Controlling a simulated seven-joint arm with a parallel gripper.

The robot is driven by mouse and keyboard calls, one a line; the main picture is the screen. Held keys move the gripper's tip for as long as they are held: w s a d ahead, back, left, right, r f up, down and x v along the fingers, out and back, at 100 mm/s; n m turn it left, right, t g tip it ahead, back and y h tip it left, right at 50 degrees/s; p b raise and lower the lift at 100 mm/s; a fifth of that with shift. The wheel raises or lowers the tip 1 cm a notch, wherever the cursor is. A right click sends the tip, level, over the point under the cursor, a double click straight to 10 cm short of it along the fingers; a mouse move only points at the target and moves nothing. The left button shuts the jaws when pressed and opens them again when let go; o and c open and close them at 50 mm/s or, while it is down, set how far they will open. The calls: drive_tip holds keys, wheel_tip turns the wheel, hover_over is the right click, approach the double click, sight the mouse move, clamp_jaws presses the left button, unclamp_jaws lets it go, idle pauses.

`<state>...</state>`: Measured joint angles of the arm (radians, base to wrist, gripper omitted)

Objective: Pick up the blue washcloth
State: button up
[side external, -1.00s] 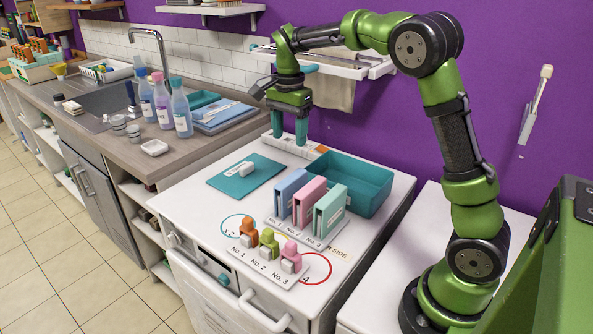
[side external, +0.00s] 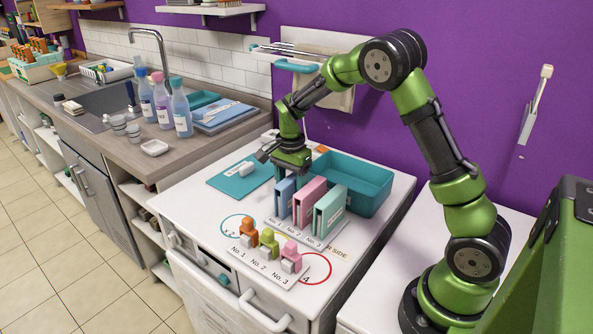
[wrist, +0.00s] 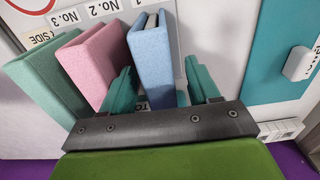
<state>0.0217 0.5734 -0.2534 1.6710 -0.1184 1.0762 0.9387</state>
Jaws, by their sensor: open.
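The blue washcloth (side external: 284,203) stands folded on edge in the slot marked No. 1 of a white rack (side external: 292,231). It is the leftmost of three cloths in the side view. The wrist view shows it too (wrist: 152,52). My gripper (wrist: 161,84) is open, pointing down at the blue washcloth. Its two teal fingers lie on either side of the cloth in the wrist view. I see a gap on the right side; the left finger sits between the blue and pink cloths. In the side view the fingertips are largely hidden, so contact cannot be told.
A pink cloth (side external: 309,203) and a green cloth (side external: 330,211) stand close beside it in the rack. A teal tray (side external: 372,185) is behind. A teal mat (side external: 229,183) with a white block lies left. Three coloured figures (side external: 269,244) stand in front.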

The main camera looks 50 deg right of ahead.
wheel_tip(320, 180, down, 2)
drive_tip(key=shift+f, duration=0.1)
drive_tip(key=c, duration=1)
drive_tip(key=shift+c, duration=0.2)
wheel_tip(320, 180, up, 10)
drive_tip(key=shift+r, duration=0.1)
drive_tip(key=shift+r, duration=2.45)
